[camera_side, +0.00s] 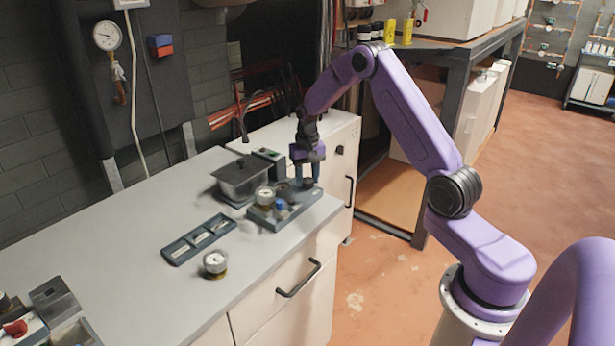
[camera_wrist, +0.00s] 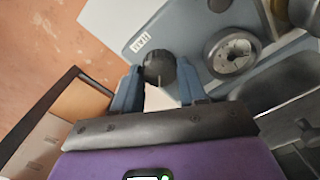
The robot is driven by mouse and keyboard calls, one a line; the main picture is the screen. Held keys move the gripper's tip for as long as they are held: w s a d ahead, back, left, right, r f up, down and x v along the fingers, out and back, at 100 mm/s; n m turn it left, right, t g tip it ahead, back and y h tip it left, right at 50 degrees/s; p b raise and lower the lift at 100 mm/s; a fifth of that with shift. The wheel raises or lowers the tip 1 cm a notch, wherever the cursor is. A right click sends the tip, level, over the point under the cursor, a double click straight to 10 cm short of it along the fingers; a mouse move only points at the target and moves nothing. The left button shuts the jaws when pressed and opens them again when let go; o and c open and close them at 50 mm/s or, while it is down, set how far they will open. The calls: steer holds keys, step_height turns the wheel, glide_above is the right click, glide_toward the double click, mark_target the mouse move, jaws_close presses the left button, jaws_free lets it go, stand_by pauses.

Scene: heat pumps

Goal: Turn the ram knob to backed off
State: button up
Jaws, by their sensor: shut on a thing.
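The ram knob (camera_wrist: 159,68) is a dark ribbed knob on a blue-grey block (camera_wrist: 185,22), with a small white label (camera_wrist: 139,42) near it. In the wrist view my gripper (camera_wrist: 158,82) has its two blue fingers on either side of the knob, shut on it. In the side view my gripper (camera_side: 307,179) points down over the right end of the block (camera_side: 262,219) on the counter; the knob (camera_side: 308,184) shows only as a small dark shape between the fingers. Its setting cannot be read.
A round dial (camera_wrist: 232,53) is close beside the knob. A gauge (camera_side: 265,195) and a blue knob (camera_side: 280,205) stand on the same block. A lidded grey bin (camera_side: 240,180), a tray (camera_side: 198,239) and a loose gauge (camera_side: 215,263) are on the counter. The counter's front middle is clear.

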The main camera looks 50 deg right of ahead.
mark_target(307, 180)
steer(key=n, duration=0.4)
steer(key=shift+n, duration=2.2)
steer(key=o, duration=1.1)
steer(key=shift+a, duration=0.1)
steer(key=shift+c, duration=0.2)
steer(key=shift+r, duration=0.1)
step_height(307, 180, up, 17)
steer(key=shift+r, duration=0.15)
